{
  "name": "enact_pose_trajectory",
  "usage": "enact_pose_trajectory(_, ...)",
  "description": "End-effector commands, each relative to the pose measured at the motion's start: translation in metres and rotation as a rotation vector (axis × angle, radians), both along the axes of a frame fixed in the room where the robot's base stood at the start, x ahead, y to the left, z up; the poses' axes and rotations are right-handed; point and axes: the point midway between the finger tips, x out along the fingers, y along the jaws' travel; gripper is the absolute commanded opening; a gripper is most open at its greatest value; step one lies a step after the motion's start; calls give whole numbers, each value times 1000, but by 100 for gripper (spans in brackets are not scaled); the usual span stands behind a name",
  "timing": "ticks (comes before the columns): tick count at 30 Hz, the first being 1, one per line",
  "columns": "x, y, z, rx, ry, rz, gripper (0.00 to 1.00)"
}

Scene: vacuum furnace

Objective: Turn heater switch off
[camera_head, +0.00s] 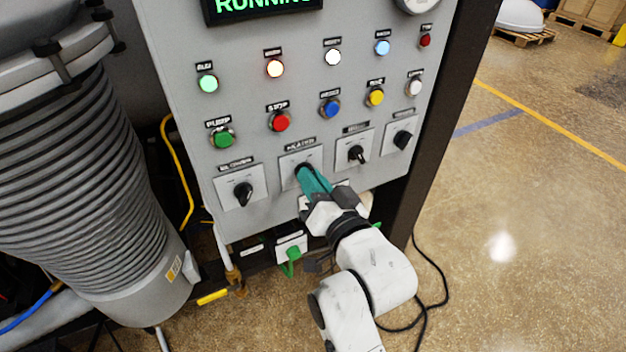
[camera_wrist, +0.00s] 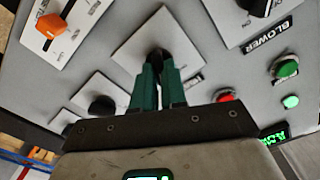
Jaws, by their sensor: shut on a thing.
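The heater switch is a dark rotary knob on a white square plate (camera_head: 287,172), under the label that reads HEATER, in the lower switch row of the grey panel. In the head view my gripper (camera_head: 307,174) reaches up to it from below, with teal fingers that hide most of the knob. In the wrist view the gripper (camera_wrist: 158,72) is shut on the heater knob (camera_wrist: 157,54), one finger on each side. The knob's exact pointing direction is hidden by the fingers.
A blower switch (camera_head: 243,194) is left of the heater; two more rotary switches (camera_head: 357,153) (camera_head: 403,139) are to the right. Push buttons such as the red one (camera_head: 281,121) sit above. An orange knob (camera_wrist: 51,27) shows in the wrist view. A ribbed cylinder (camera_head: 75,165) stands left; floor at right is open.

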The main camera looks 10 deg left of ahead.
Motion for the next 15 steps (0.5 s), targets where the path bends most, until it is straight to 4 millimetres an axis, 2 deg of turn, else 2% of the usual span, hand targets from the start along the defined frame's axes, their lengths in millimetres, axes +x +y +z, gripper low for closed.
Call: enact_pose_trajectory(15,0,0,-1,-79,-53,0,0)
